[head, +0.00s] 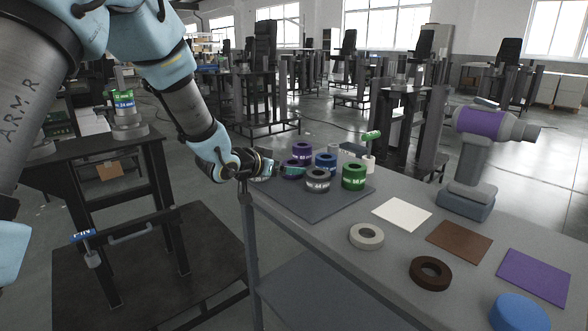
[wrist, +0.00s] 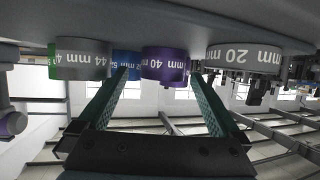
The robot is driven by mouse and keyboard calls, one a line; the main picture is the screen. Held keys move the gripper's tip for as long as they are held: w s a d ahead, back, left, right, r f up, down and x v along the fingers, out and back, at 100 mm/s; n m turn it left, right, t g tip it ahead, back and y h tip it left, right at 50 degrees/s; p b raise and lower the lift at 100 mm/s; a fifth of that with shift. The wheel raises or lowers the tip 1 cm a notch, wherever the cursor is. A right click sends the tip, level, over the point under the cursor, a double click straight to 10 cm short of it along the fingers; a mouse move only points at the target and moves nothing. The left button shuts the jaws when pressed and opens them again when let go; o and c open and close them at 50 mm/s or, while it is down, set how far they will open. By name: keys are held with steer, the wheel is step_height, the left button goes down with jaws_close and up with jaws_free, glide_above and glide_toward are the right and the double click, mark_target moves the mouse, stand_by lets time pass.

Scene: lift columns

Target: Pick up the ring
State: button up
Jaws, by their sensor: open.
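Several thick labelled rings stand on a dark mat (head: 335,207): purple (head: 302,149), blue (head: 326,161), grey (head: 317,181) and green (head: 354,178). Two flat rings lie nearer on the table, one pale grey (head: 366,236) and one brown (head: 431,273). I cannot tell which ring is meant. My gripper (head: 270,165) is at the mat's left edge, low and beside the thick rings. In the inverted wrist view its teal fingers (wrist: 160,82) are apart and empty. A purple ring (wrist: 164,64) shows beyond the gap, between a grey 44 mm ring (wrist: 82,59) and a grey 20 mm ring (wrist: 243,59).
White (head: 402,214), brown (head: 459,241) and purple (head: 534,276) squares lie on the grey table (head: 335,240). A blue round piece (head: 519,312) is at the near edge. A grey stand (head: 468,195) bears a purple-banded cylinder at right. A dark stand is at left.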

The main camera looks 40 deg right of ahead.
mark_target(288, 165)
steer(key=x, duration=0.4)
steer(key=shift+w+d+r+p, duration=0.15)
steer(key=shift+w+d+p, duration=0.1)
steer(key=shift+p, duration=0.15)
jaws_close()
step_height(288, 165, up, 10)
stand_by(0.9)
